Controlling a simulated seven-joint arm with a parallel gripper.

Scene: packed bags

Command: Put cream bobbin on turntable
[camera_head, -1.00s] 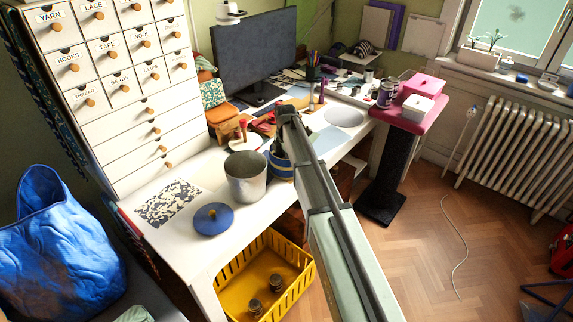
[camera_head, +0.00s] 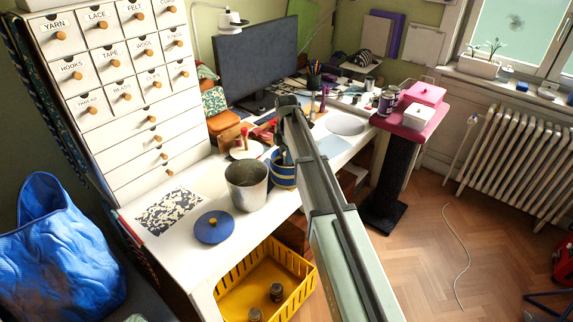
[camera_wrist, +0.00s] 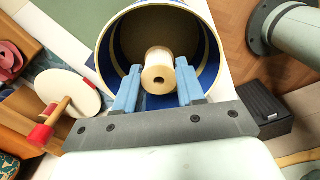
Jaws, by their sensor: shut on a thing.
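I cannot tell how far the bobbin is above or inside that mouth. In the head view my gripper (camera_head: 286,152) is at the blue container (camera_head: 284,178), and the bobbin is hidden. A white round disc, likely the turntable (camera_head: 240,154), lies just left of it with red items on it. It also shows in the wrist view (camera_wrist: 80,82).
A grey metal bucket (camera_head: 246,188) stands left of the blue container, and a blue lid (camera_head: 213,228) lies nearer the front. A drawer cabinet (camera_head: 140,110) and monitor (camera_head: 258,62) stand behind. A pale grey disc (camera_head: 345,124) lies right, with a yellow crate (camera_head: 290,290) below.

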